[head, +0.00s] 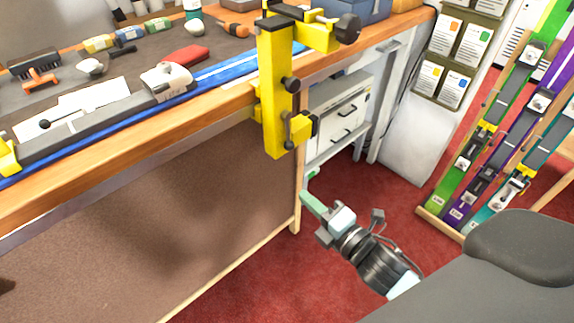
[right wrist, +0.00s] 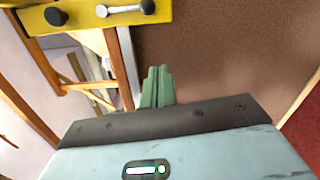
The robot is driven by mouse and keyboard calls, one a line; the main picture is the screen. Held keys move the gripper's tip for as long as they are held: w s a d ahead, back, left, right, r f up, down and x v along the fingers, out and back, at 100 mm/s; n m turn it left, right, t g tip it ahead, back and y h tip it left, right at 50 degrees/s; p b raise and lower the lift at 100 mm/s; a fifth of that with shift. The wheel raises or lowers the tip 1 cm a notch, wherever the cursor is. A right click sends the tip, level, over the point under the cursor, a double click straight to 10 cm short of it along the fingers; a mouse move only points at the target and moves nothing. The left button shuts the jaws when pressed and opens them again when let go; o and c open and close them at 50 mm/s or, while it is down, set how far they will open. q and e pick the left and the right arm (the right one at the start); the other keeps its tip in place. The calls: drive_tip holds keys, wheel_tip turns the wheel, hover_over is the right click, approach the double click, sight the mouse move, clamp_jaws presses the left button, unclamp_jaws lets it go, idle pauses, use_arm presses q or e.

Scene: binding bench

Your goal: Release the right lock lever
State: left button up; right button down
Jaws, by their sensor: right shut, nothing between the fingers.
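A yellow clamp (head: 274,100) with black knobs is fixed to the right end of the bench. In the right wrist view, a yellow clamp part (right wrist: 80,16) spans the upper left. It carries a black knob (right wrist: 56,16) and a short silver lever (right wrist: 125,8) with a dark round end. I cannot tell which fitting is the right lock lever. My right gripper (head: 308,201) is below and apart from the clamp, beside the bench's front panel. Its green fingers (right wrist: 157,88) are shut and empty. My left gripper is not in view.
The bench's wooden edge (head: 112,148) and brown front panel (head: 150,230) are left of my right gripper. Skis (head: 500,130) stand in a rack at the right. White drawers (head: 340,122) stand behind the clamp. Red carpet (head: 260,275) lies open below.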

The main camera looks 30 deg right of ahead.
sight(289, 135)
drive_tip(key=shift+w+r, duration=0.15)
drive_tip(key=shift+r, duration=0.1)
drive_tip(key=shift+w+d+r+p, duration=0.15)
drive_tip(key=shift+w+d, duration=0.05)
drive_tip(key=shift+w, duration=1.7)
drive_tip(key=shift+w+d+r+p, duration=0.1)
drive_tip(key=shift+w+d, duration=0.05)
drive_tip(key=shift+w, duration=1.8)
drive_tip(key=shift+w+d+r+p, duration=0.15)
drive_tip(key=shift+w+d, duration=0.05)
drive_tip(key=shift+w, duration=1.7)
drive_tip(key=shift+n, duration=0.3)
